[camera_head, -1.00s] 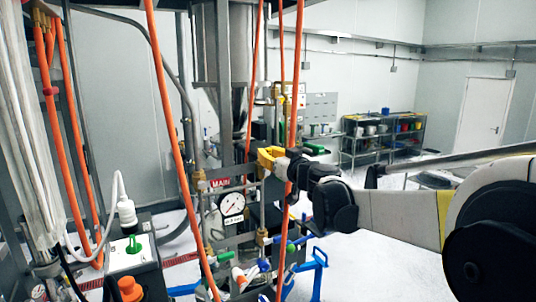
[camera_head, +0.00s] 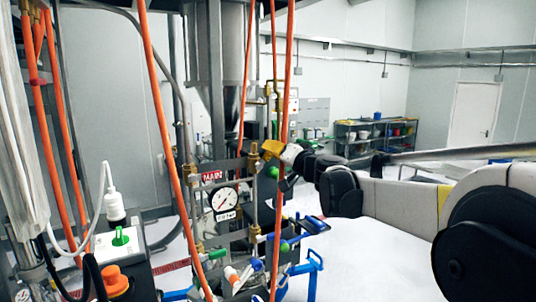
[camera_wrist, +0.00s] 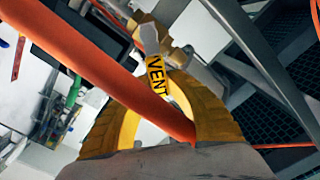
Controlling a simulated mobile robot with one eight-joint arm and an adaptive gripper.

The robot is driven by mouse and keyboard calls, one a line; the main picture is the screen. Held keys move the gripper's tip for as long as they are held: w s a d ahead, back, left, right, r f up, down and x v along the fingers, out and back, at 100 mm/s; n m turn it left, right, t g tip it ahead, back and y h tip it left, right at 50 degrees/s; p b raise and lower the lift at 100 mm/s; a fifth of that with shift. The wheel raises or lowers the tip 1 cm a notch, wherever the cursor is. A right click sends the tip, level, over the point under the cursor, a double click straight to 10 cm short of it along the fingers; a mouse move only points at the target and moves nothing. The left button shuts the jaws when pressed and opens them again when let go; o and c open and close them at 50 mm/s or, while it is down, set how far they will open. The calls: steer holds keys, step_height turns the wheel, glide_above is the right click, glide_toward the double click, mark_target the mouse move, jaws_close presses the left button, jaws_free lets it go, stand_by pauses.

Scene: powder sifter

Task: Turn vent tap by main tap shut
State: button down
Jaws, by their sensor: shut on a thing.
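My gripper (camera_head: 262,149) is in the middle of the head view, at the upper right of the pipework by the red MAIN label (camera_head: 212,176). In the wrist view its two yellow fingers (camera_wrist: 152,78) curve in around a yellow strip marked VENT (camera_wrist: 157,76), with a pale grey piece (camera_wrist: 150,38) just beyond. The gripper is shut on the vent tap there; the contact itself is partly hidden by an orange hose. I cannot make out the main tap's handle for certain.
An orange hose (camera_wrist: 95,65) crosses close in front of my fingers in the wrist view. More orange hoses (camera_head: 165,130) hang across the head view. A pressure gauge (camera_head: 225,201) sits below the MAIN label. Blue and green handles crowd the pipework lower down.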

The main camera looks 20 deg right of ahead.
steer(key=shift+w+d+f+m+b, duration=0.1)
steer(key=shift+d+f+m+b, duration=0.25)
steer(key=shift+f+m+b, duration=0.9)
steer(key=shift+w+d+f+m+b, duration=0.1)
steer(key=shift+d+f+m+b, duration=0.3)
steer(key=shift+m, duration=1.6)
steer(key=shift+d+f+m+b, duration=0.35)
steer(key=shift+f+m+b, duration=0.45)
steer(key=shift+m, duration=0.85)
steer(key=c, duration=1.3)
jaws_free()
steer(key=shift+w, duration=0.15)
